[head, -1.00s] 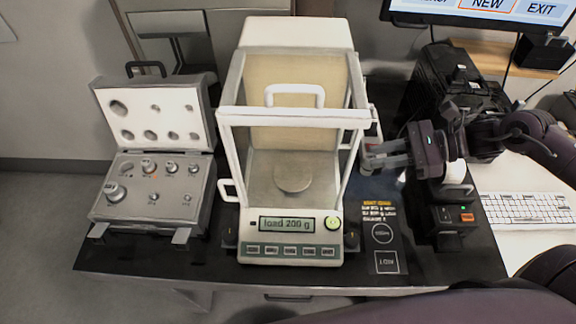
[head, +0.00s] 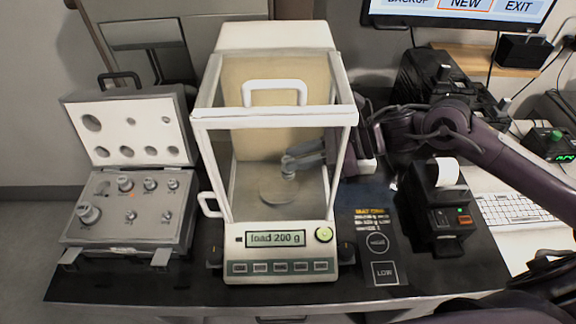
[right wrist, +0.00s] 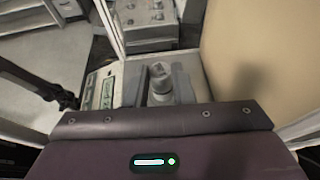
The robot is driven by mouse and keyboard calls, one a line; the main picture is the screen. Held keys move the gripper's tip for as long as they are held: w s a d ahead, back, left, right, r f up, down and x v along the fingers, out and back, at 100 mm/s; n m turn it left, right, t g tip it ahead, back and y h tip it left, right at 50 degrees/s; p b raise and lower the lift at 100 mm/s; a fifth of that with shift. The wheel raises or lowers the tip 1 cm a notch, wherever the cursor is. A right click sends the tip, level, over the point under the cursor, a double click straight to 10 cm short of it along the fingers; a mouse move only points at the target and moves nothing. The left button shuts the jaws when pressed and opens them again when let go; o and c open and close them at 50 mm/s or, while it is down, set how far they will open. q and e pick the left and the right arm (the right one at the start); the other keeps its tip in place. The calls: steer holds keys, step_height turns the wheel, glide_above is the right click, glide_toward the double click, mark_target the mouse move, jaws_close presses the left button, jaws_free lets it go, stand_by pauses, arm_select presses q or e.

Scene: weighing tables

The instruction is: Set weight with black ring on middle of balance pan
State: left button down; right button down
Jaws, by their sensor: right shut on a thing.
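My right gripper (head: 290,164) reaches through the right side of the glass-walled balance (head: 283,118) into its chamber. It is shut on a small grey metal weight (head: 288,174), held at or just above the round pan (head: 274,192). I cannot tell whether the weight touches the pan. In the right wrist view the weight (right wrist: 160,80) stands upright between the two fingers (right wrist: 162,86), knob on top; I cannot make out a black ring on it. The balance display (head: 275,239) reads "load 200 g".
An open weight case (head: 128,228) with several knobbed weights stands left of the balance. A printer (head: 447,215) stands to the right. The chamber's frame posts and top handle (head: 275,87) surround my right gripper closely.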

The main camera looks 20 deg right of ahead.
steer(key=shift+w+a+r+p, duration=0.1)
steer(key=shift+w+a+p, duration=0.1)
steer(key=shift+a, duration=0.4)
steer(key=shift+w+a+p, duration=0.2)
steer(key=shift+a, duration=0.35)
step_height(320, 180, down, 4)
steer(key=shift+r+p, duration=0.15)
steer(key=shift+p, duration=0.55)
steer(key=shift+f+b, duration=0.2)
steer(key=shift+b, duration=0.1)
steer(key=c, duration=1.3)
jaws_free()
steer(key=shift+o, duration=0.2)
